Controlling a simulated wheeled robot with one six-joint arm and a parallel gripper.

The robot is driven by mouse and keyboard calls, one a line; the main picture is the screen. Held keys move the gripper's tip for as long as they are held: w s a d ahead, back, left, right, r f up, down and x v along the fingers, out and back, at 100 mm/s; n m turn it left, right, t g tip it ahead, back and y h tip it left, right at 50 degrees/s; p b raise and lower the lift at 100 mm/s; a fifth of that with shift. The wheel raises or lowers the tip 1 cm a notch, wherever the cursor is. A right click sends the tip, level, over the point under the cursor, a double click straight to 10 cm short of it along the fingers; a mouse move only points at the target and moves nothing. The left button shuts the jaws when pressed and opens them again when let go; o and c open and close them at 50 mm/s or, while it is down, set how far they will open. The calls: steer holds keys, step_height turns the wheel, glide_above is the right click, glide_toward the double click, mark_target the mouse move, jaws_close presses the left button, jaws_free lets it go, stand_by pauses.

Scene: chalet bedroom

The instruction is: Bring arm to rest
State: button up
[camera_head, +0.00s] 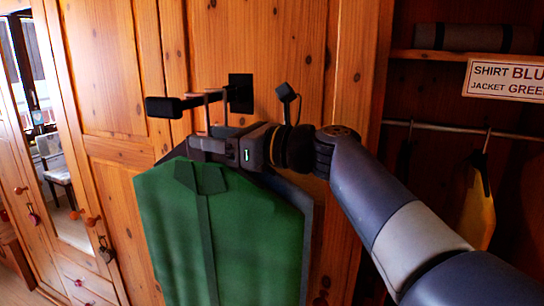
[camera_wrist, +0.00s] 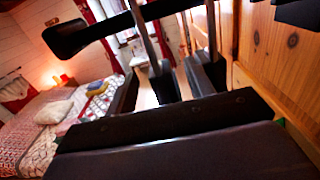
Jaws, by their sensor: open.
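A green jacket (camera_head: 210,225) hangs in front of the wooden wardrobe, below a black peg (camera_head: 180,106) that sticks out to the left. The metal hanger hook (camera_head: 207,112) reaches up to the peg; the peg (camera_wrist: 85,36) and hook also show in the wrist view. My gripper (camera_head: 198,145) is open at the top of the jacket, just below the peg. In the wrist view its fingers (camera_wrist: 165,85) stand apart, with the hook's metal rising between or close to them. Whether they touch the hanger is unclear. A grey-blue edge shows behind the jacket's right side.
An open wardrobe section on the right holds a rail (camera_head: 460,132), a yellow garment (camera_head: 478,205) and a sign (camera_head: 508,78) about shirt and jacket colours. A mirror door (camera_head: 55,150) stands at left. The wrist view shows a bed (camera_wrist: 45,125) farther off.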

mark_target(209, 125)
steer(key=b+v, duration=0.1)
steer(key=v, duration=0.7)
steer(key=shift+s+d, duration=0.1)
steer(key=shift+d, duration=0.2)
steer(key=p+x, duration=0.1)
steer(key=x, duration=0.8)
steer(key=shift+a+r+p, duration=0.15)
steer(key=shift+a+p, duration=0.2)
steer(key=shift+p, duration=0.05)
steer(key=shift+w+a+r+p, duration=0.15)
steer(key=shift+a+r+p, duration=0.1)
steer(key=shift+r+p, duration=0.2)
steer(key=shift+w+a+r+p, duration=0.15)
steer(key=shift+a+r+p, duration=0.15)
steer(key=shift+r+p, duration=0.15)
steer(key=v, duration=1.5)
steer(key=shift+d+r, duration=0.2)
steer(key=shift+d, duration=0.05)
